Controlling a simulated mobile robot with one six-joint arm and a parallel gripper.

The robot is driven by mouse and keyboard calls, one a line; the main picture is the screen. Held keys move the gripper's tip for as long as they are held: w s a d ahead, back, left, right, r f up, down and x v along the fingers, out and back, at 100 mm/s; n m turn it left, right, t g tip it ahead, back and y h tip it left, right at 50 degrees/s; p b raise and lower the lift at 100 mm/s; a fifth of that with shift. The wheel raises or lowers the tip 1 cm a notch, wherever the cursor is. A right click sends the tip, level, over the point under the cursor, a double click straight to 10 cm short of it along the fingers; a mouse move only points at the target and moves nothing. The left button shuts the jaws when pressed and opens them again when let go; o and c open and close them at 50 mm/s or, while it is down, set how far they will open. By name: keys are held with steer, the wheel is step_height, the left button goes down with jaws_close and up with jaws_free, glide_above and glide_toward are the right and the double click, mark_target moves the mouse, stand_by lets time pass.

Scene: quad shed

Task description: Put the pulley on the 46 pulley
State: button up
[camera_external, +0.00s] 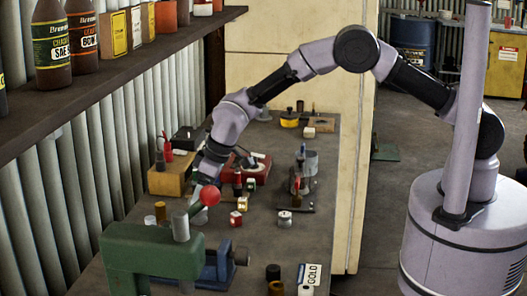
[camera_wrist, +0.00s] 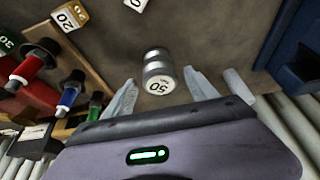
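A silver, grooved cylinder that looks like a pulley (camera_wrist: 158,72) stands on the bench in the wrist view. Its white end face reads what looks like 50. My gripper (camera_wrist: 161,92) is open, with one finger on each side of this cylinder and visible gaps to it. In the external view my gripper (camera_external: 203,178) is low over the bench's left side, partly hidden behind a red ball knob; the cylinder between its fingers cannot be made out there. Another silver piece with a white top (camera_external: 285,218) stands on the open bench to the right. I cannot read a 46 anywhere.
A brass piece marked 20 (camera_wrist: 70,15) and a red-and-white piece (camera_external: 236,218) lie nearby. A green press (camera_external: 150,250) and blue vise (camera_external: 218,268) stand at the front. A red holder with tools (camera_external: 258,172) is behind.

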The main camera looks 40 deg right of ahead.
steer(key=shift+r, duration=0.1)
steer(key=p+v, duration=0.3)
steer(key=v, duration=0.9)
steer(key=s+d+r+m, duration=0.1)
steer(key=d+r+m, duration=0.1)
steer(key=d+r, duration=0.55)
steer(key=s+d+r+m+t, duration=0.1)
steer(key=s+d+r+m, duration=0.2)
steer(key=d, duration=0.8)
steer(key=d+r+m, duration=0.2)
steer(key=d+r, duration=0.5)
steer(key=d, duration=0.3)
steer(key=s+d+f+m+t+h, duration=0.15)
steer(key=s+d+m, duration=0.45)
steer(key=s+d, duration=0.85)
step_height(320, 180, down, 10)
steer(key=s+a+b, duration=0.2)
steer(key=b, duration=0.9)
steer(key=shift+a+f, duration=0.1)
steer(key=shift+f, duration=0.05)
